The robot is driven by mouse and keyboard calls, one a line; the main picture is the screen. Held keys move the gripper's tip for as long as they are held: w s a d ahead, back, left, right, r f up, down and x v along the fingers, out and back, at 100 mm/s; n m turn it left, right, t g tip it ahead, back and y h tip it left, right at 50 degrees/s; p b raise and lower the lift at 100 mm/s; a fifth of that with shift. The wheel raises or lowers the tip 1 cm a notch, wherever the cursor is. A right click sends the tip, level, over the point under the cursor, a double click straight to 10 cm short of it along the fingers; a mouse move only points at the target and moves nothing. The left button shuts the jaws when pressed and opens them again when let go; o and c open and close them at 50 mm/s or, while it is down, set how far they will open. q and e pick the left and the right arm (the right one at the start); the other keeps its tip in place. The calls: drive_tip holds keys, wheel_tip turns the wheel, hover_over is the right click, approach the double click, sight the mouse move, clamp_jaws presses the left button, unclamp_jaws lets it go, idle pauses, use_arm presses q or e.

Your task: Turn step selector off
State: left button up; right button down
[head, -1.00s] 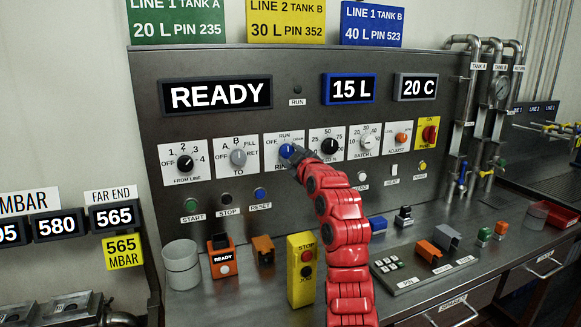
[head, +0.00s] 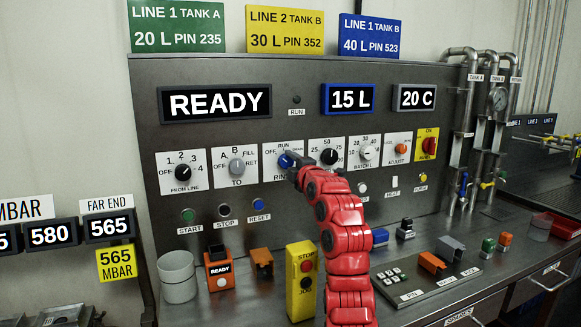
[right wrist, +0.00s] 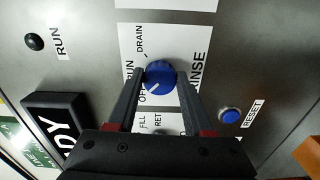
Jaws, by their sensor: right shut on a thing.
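The blue selector knob (head: 284,161) sits on a white plate marked OFF, RUN and DRAIN, in the middle of the upright panel. In the right wrist view the knob (right wrist: 160,77) lies between my fingertips, and the plate reads RINSE. The knob's white mark points down-left there, towards the partly hidden OFF word. My right gripper (head: 291,166) is shut on the knob, one finger on each side. Its fingers also show in the right wrist view (right wrist: 158,88). In the head view my gripper and red arm cover part of the plate. My left gripper is not in view.
A grey TO knob (head: 237,166) is left of the blue knob, and a black dial (head: 329,157) is to its right. The blue RESET button (head: 259,204) is below. A yellow STOP/JOG box (head: 301,283) stands on the bench near my arm.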

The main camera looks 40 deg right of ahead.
drive_tip(key=shift+n, duration=0.3)
drive_tip(key=shift+c, duration=1.5)
unclamp_jaws()
drive_tip(key=shift+s+a+f, duration=0.1)
drive_tip(key=shift+s, duration=0.25)
drive_tip(key=b+v, duration=0.1)
drive_tip(key=v, duration=1.5)
drive_tip(key=shift+s, duration=0.35)
